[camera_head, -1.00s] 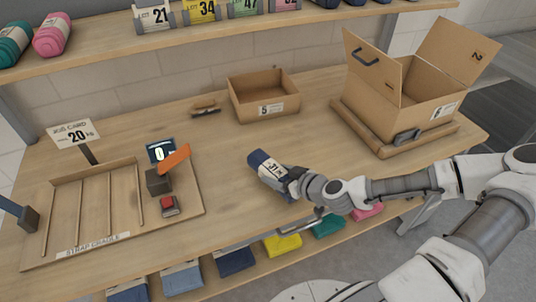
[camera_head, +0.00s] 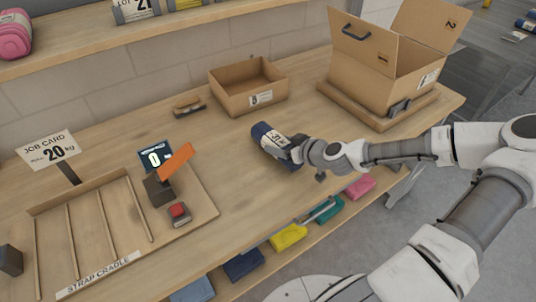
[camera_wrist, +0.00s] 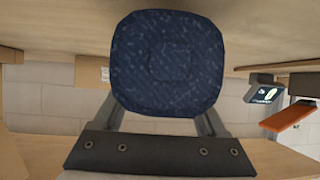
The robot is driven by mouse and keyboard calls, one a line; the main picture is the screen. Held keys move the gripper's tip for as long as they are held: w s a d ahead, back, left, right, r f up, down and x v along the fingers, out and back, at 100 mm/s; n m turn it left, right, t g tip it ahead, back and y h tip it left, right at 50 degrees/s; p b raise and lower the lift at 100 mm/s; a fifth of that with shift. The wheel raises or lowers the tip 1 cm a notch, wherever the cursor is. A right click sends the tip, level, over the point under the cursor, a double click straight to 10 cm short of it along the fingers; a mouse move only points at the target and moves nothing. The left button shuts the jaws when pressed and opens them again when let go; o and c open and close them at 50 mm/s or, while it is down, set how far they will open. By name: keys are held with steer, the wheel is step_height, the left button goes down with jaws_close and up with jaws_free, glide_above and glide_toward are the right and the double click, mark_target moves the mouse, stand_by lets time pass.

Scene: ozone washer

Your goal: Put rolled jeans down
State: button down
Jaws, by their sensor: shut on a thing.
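The rolled jeans (camera_head: 268,138) are a dark blue roll with a white label band, at the middle of the wooden workbench in the head view. My gripper (camera_head: 292,150) is shut on the roll from its right side. In the wrist view the end of the roll (camera_wrist: 168,62) fills the middle, between the two fingers of my gripper (camera_wrist: 160,122). I cannot tell whether the roll touches the bench top.
The strap cradle (camera_head: 90,230) with wooden slats lies at the left, beside a scale display (camera_head: 155,157) reading 0 and a red button (camera_head: 179,210). A small open box (camera_head: 245,100) stands behind. A large open carton (camera_head: 385,65) is at the back right. Bare bench (camera_head: 235,180) surrounds the roll.

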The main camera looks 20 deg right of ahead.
steer(key=shift+m+t+h, duration=0.3)
steer(key=shift+m+h, duration=0.1)
steer(key=w+d+b, duration=0.1)
steer(key=w+d, duration=0.2)
steer(key=w+d+b, duration=0.2)
steer(key=w, duration=0.1)
steer(key=w+d+b, duration=0.1)
steer(key=w+d, duration=0.2)
steer(key=shift+w+d+r, duration=0.25)
steer(key=shift+d+r, duration=0.1)
steer(key=shift+r, duration=0.05)
steer(key=w+d+r+b, duration=0.5)
steer(key=w+d+r, duration=0.1)
steer(key=d+r, duration=0.15)
steer(key=s+a+f, duration=0.1)
steer(key=s+f, duration=0.1)
steer(key=s, duration=0.1)
steer(key=s+a+f, duration=0.2)
steer(key=s, duration=0.2)
steer(key=s+a+f, duration=0.1)
steer(key=s+f, duration=0.1)
steer(key=s, duration=0.1)
steer(key=shift+s+a+b, duration=0.15)
steer(key=shift+a+b, duration=0.25)
steer(key=shift+f+b, duration=0.4)
steer(key=shift+f, duration=1.55)
steer(key=shift+f, duration=0.1)
